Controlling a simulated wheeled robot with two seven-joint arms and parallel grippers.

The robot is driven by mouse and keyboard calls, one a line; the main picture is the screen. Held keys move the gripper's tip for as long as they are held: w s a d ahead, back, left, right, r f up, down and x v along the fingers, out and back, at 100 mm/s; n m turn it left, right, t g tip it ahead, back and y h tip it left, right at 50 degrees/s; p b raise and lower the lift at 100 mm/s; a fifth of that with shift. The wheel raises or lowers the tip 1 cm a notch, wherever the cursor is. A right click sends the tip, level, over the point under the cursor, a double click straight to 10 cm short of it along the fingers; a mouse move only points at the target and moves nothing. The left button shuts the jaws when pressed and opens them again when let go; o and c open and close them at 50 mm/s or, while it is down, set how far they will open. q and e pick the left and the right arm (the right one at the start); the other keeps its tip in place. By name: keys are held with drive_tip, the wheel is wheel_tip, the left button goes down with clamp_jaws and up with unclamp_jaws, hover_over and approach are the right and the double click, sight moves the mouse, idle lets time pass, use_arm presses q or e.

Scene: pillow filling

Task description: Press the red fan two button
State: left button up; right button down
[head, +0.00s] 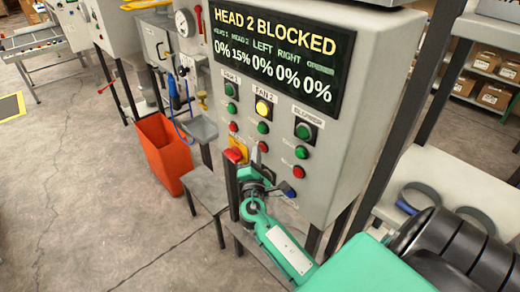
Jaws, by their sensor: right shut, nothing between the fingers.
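The red fan two button (263,147) is the lowest control in the FAN 2 column of the grey control panel (345,150). Above it are a green button (263,128) and a lit yellow lamp (263,108). My right gripper (256,160) is shut and empty, just below the red button in the picture. Its teal arm comes in from the lower right. I cannot tell whether the fingertips touch the panel or the button. My left gripper is not in view.
The FAN 1 red button (233,127) and BLOWER red button (298,172) flank it. A yellow box with a red top (236,150) is close to the gripper's left. The display (280,55) reads "HEAD 2 BLOCKED". An orange bin (165,150) stands left on the floor.

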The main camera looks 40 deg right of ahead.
drive_tip(key=shift+s+a, duration=0.1)
drive_tip(key=shift+a, duration=0.65)
drive_tip(key=a+b, duration=0.1)
drive_tip(key=a, duration=0.4)
drive_tip(key=shift+s+b, duration=0.2)
drive_tip(key=shift+b, duration=0.1)
idle(0.5)
